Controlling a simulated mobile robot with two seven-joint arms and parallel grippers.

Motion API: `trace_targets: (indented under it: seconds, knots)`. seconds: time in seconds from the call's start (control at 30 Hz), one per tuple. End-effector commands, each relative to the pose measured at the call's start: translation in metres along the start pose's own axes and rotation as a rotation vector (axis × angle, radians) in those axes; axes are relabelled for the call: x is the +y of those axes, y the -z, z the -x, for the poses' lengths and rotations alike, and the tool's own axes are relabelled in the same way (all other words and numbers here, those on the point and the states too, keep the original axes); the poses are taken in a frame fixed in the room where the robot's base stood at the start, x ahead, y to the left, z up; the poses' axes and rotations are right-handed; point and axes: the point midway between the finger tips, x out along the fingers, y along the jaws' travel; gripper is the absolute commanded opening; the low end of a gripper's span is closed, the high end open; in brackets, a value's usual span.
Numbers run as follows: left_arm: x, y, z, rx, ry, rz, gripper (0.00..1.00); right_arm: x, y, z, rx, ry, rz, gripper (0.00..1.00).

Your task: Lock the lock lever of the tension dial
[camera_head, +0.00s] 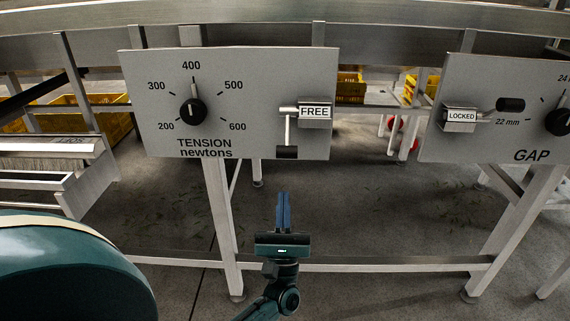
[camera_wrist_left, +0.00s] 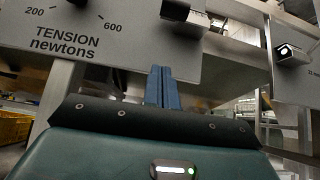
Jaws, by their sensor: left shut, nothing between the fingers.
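The grey tension panel (camera_head: 240,70) carries a black dial (camera_head: 192,110) whose pointer is near 400. To its right is the lock lever (camera_head: 289,132), with a label reading FREE (camera_head: 315,112). The lever hangs straight down and ends in a black grip (camera_head: 287,153) at the panel's lower edge. My left gripper (camera_head: 284,200) is shut and empty, with its blue fingers pointing up below the lever, apart from it. In the left wrist view the fingers (camera_wrist_left: 162,84) stand in front of the panel's lower edge, and the lever's black grip (camera_wrist_left: 174,10) is above them. My right gripper is not in view.
A second panel marked GAP (camera_head: 470,90) stands at the right, its lever (camera_head: 510,105) sideways and its label reading LOCKED (camera_head: 462,116). Steel legs and a low crossbar (camera_head: 380,264) stand around my left gripper. Yellow crates (camera_head: 85,115) are behind. The space just below the tension panel is open.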

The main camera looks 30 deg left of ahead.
Motion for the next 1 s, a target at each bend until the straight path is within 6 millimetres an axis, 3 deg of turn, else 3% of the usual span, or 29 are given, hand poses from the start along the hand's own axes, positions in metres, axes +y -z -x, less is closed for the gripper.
trace_targets:
  seconds: [0.37,0.83,1.0]
  knots:
    - [0.0,-0.001,-0.011,-0.002,0.0,-0.001,0.0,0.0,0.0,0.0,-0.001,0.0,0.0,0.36]
    - [0.0,-0.001,-0.105,-0.002,0.001,-0.003,0.0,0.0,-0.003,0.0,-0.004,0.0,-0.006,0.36]
    - [-0.001,-0.025,-0.091,0.004,0.002,-0.002,0.0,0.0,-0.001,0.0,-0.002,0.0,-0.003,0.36]
